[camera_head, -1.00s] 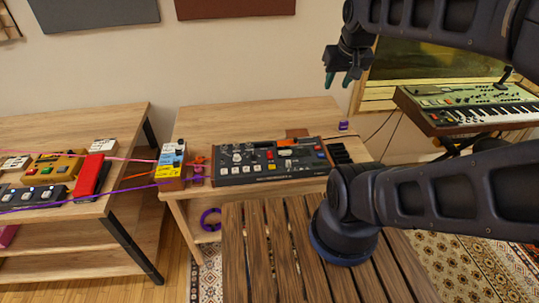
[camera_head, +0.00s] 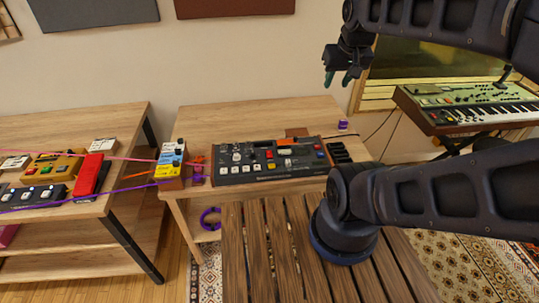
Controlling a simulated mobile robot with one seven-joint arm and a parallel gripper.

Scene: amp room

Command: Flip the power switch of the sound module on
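The sound module (camera_head: 270,162) is a dark box with wooden-looking ends, white keys, knobs and red, yellow and blue buttons. It lies on the wooden table in the middle of the view. Its power switch is too small to make out for certain. My gripper (camera_head: 338,78) hangs above and behind the right end of the module, well apart from it and from the table. Its two dark green fingertips point down with a small gap between them, and nothing is seen in it.
A yellow and blue pedal (camera_head: 170,165) stands just left of the module, with purple and pink cables running left. A purple roll (camera_head: 342,126) stands at the table's back right. A side table (camera_head: 70,125) bears several pedals. A green synthesizer (camera_head: 470,105) stands at right.

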